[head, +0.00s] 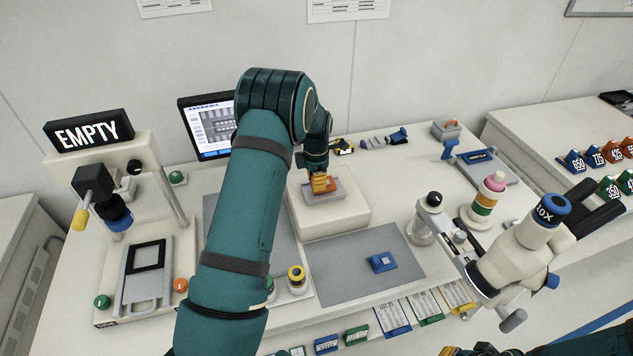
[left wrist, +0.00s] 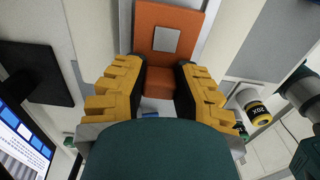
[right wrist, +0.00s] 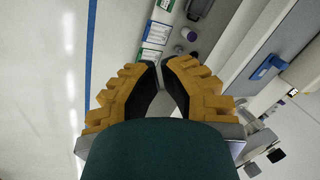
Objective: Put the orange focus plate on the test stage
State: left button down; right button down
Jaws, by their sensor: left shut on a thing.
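The orange focus plate (left wrist: 147,48) shows in the left wrist view, with a grey square on its face and an orange grip block (left wrist: 160,83) at its near edge. My left gripper (left wrist: 160,70) is shut on that block. In the head view my left gripper (head: 321,186) points down over the grey top (head: 337,189) of a low white block (head: 347,214). The fingers mostly hide the plate there; I cannot tell whether it touches the grey top. My right gripper (right wrist: 160,66) has its fingertips together, with nothing visible between them. I cannot tell which fixture is the test stage.
A fixture with an EMPTY sign (head: 88,131) and a black-framed stage (head: 146,257) stands left. A blue plate (head: 381,262) lies on the grey mat (head: 345,279). A microscope (head: 515,258) stands right, beside a stacked pink-topped piece (head: 488,195). A monitor (head: 207,125) is behind my arm.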

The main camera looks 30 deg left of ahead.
pick_arm(q)
jog(key=shift+f, duration=0.45)
jog(key=shift+f, duration=0.1)
jog(key=c, duration=0.9)
grip_release()
jog(key=shift+o, duration=0.2)
